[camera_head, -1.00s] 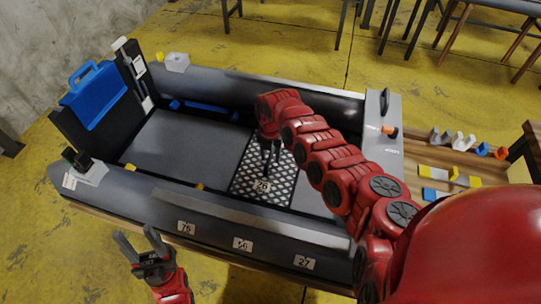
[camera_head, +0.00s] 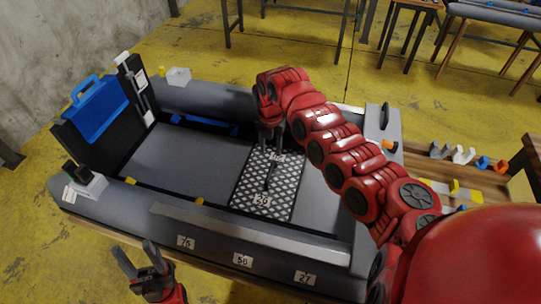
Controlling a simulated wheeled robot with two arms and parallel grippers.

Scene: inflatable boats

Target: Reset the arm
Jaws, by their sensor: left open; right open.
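My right arm reaches in from the right over the grey inflatable boat (camera_head: 100,214). My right gripper (camera_head: 269,150) points down above the far end of the dark diamond-pattern mat (camera_head: 285,190) inside the boat. It is open and holds nothing that I can see. A thin dark piece (camera_head: 270,177) stands on the mat just below it, near a white number label (camera_head: 263,200). My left gripper (camera_head: 135,255) is at the lower left, outside the near side of the boat, pointing up, open and empty.
A blue case (camera_head: 95,112) stands at the boat's left end. A grey console (camera_head: 382,125) is at the right end. A wooden bench (camera_head: 455,175) with small coloured parts stands to the right.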

